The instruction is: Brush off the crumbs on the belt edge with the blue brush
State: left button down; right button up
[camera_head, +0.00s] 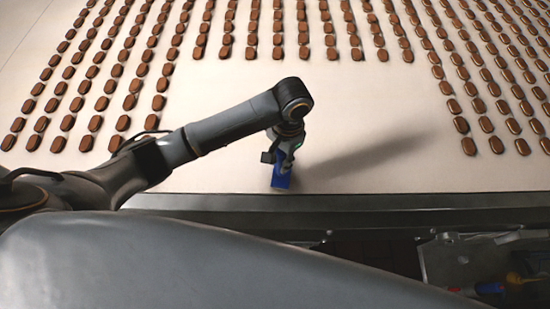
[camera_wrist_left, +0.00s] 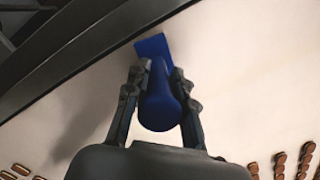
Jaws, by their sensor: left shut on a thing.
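The blue brush (camera_head: 281,179) is at the near edge of the cream belt (camera_head: 330,95) in the head view. My left gripper (camera_head: 284,160) is shut on its handle from above. In the left wrist view the brush (camera_wrist_left: 158,105) sits between the two fingers of my left gripper (camera_wrist_left: 160,95), with its wide head pointing at the dark belt edge (camera_wrist_left: 75,55). I cannot tell whether the brush touches the belt. No crumbs can be made out in either view. My right gripper is not in view.
Rows of brown biscuits (camera_head: 140,85) cover the belt at the left, back and right. The belt around the brush is clear. A dark rail (camera_head: 400,205) runs along the near edge. Tools and metal parts (camera_head: 490,265) lie below it at the right.

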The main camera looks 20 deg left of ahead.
pick_arm(q)
jog(key=shift+w+d+b, duration=0.6)
jog(key=shift+w+d, duration=0.65)
jog(key=shift+d, duration=3)
jog(key=shift+w+d+b, duration=0.6)
jog(key=shift+w+d, duration=0.6)
jog(key=shift+d, duration=3)
jog(key=shift+s+a+r+p, duration=0.1)
jog(key=shift+s+a+p, duration=0.45)
jog(key=shift+a, duration=1.9)
jog(key=shift+s+a+p, duration=0.25)
jog(key=shift+s+a, duration=0.6)
jog(key=shift+a, duration=1.55)
jog(key=shift+s+a+r+p, duration=0.1)
jog(key=shift+s+a+p, duration=0.45)
jog(key=shift+a, duration=1.9)
jog(key=shift+s+a+f, duration=0.1)
jog(key=shift+s+a, duration=0.2)
jog(key=shift+a, duration=0.6)
jog(key=shift+s+a+f, duration=0.1)
jog(key=shift+s+a, duration=0.25)
jog(key=shift+a, duration=0.55)
jog(key=shift+s+a, duration=0.3)
jog(key=shift+a, duration=0.6)
